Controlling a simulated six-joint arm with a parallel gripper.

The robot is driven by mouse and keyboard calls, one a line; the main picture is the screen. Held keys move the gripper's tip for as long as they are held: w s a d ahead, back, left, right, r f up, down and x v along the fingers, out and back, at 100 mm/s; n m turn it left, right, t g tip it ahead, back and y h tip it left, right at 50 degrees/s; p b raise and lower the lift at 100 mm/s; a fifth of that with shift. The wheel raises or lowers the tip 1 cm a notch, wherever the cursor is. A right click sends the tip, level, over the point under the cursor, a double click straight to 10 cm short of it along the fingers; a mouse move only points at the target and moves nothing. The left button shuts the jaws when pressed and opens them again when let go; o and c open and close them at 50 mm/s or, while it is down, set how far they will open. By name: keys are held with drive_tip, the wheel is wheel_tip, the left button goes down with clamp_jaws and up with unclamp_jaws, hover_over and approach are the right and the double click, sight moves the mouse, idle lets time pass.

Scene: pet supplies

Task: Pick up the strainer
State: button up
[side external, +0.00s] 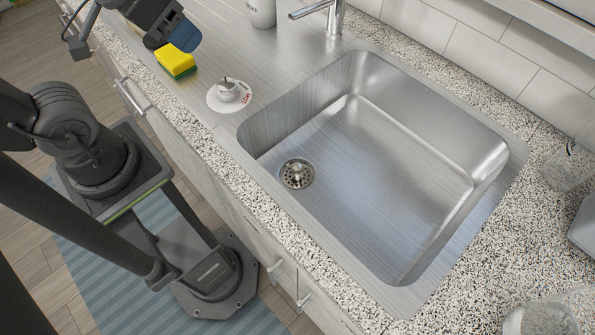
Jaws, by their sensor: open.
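The strainer (297,173) is a round metal basket with a small knob, seated in the drain at the near left of the sink floor. My gripper (178,33) is at the top left of the view, above the counter and well away from the strainer. It is open, and its blue jaw part shows close to a yellow and green sponge. The view does not show clearly whether anything is between the fingers.
The steel sink (400,190) is otherwise empty. The sponge (176,60), a small white object on a round "HOT" disc (243,103), a soap container (262,13) and the faucet (333,18) are on the counter. Clear glass jars (568,168) stand at right.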

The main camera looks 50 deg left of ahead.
drive_tip(key=m+g+y, duration=0.4)
drive_tip(key=m, duration=1.8)
hover_over(298, 166)
drive_tip(key=s+d, duration=0.2)
drive_tip(key=d, duration=0.2)
wheel_tip(298, 166, down, 23)
drive_tip(key=x, duration=0.8)
drive_tip(key=shift+x, duration=2.6)
drive_tip(key=shift+w+d, duration=0.1)
drive_tip(key=shift+w, duration=0.05)
drive_tip(key=shift+c, duration=0.4)
